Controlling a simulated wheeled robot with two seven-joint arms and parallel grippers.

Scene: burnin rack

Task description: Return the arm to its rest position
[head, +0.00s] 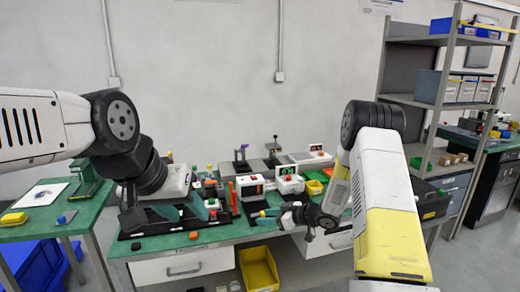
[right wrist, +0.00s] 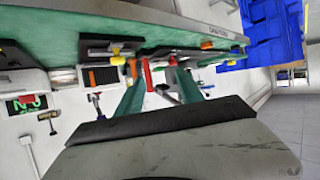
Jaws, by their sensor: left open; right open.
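My left arm comes in from the left, and its left gripper (head: 188,209) hangs low over the left part of the green workbench (head: 228,230). Its teal fingers are apart, and I see nothing between them. My right arm reaches down from the right, with the right gripper (head: 268,214) over the bench's front middle, pointing left. In the right wrist view its two teal fingers (right wrist: 160,92) are spread with a gap, and a red upright part (right wrist: 147,74) shows beyond them. I cannot tell how close the fingers are to it.
Small devices and a white boxed unit with a screen (head: 250,187) crowd the bench. A yellow bin (head: 259,270) sits below it. A grey shelf rack (head: 437,110) stands at right. A side table (head: 50,222) with blue bins (head: 38,268) underneath is at left. Open air lies above the bench.

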